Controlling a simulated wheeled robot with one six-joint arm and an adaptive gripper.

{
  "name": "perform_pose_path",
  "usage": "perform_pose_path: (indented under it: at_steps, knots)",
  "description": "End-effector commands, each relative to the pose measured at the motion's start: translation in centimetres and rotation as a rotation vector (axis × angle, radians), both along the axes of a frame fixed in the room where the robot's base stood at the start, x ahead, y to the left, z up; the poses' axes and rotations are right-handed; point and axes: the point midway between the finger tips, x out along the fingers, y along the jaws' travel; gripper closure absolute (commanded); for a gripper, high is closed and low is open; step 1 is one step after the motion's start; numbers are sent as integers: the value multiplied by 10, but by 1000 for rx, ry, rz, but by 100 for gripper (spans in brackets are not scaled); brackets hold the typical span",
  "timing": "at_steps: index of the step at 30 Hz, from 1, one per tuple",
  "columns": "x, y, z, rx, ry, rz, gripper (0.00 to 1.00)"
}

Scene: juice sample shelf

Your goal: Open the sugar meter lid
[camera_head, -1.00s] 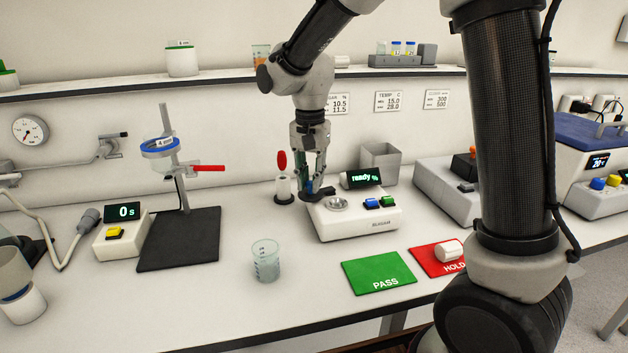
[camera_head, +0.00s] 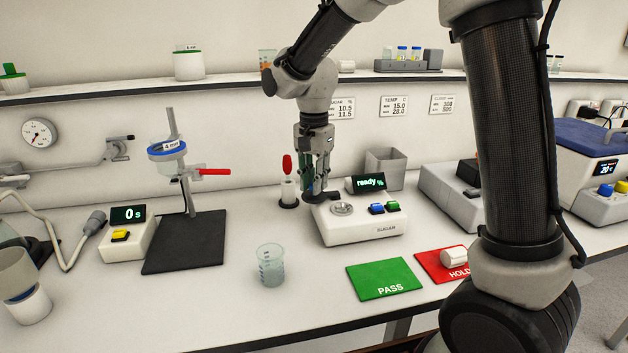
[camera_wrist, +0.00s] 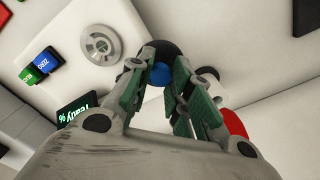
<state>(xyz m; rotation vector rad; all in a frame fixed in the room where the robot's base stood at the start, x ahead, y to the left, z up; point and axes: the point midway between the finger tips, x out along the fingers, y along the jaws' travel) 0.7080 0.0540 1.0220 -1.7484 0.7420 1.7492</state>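The sugar meter (camera_head: 360,228) is a white box on the bench with a display reading "ready %", a blue and a green button. Its round metal sample well (camera_head: 342,208) is uncovered; it also shows in the wrist view (camera_wrist: 100,45). The dark lid (camera_head: 318,197) stands swung away at the meter's back left edge, beside the well. My gripper (camera_head: 314,190) is just above the lid, pointing down. In the wrist view its green-padded fingers (camera_wrist: 160,97) are apart, with a blue piece (camera_wrist: 161,74) and the black lid (camera_wrist: 163,50) showing beyond the tips. Whether they touch is hard to tell.
A red-topped holder (camera_head: 288,190) stands close left of my gripper. A grey bin (camera_head: 386,168) is behind the meter. A clear beaker (camera_head: 270,265) stands in front left. Green PASS (camera_head: 384,278) and red HOLD (camera_head: 435,263) mats lie in front right.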

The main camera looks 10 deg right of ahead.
Motion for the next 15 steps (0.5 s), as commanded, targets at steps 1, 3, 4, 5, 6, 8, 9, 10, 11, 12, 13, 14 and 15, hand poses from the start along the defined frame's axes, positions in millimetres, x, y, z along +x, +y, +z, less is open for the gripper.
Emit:
perform_pose_path:
  at_steps: [1,3,4,5,6,8,9,10,11,12,13,14,15]
  knots:
    - [1,0,1,1,-2,1,72]
    - [1,0,1,1,-2,1,60]
    - [1,0,1,1,-2,1,56]
    - [0,0,1,1,-2,1,56]
    - [0,0,0,0,-1,1,56]
    - [0,0,0,0,-1,1,56]
    - [0,0,0,0,-1,1,56]
    - [0,0,0,0,-1,1,56]
    - [0,0,0,0,-1,1,56]
    - [0,0,0,0,-1,1,56]
    - [0,0,1,0,-1,1,56]
    - [0,0,2,0,-1,1,56]
    - [1,0,4,1,-2,1,56]
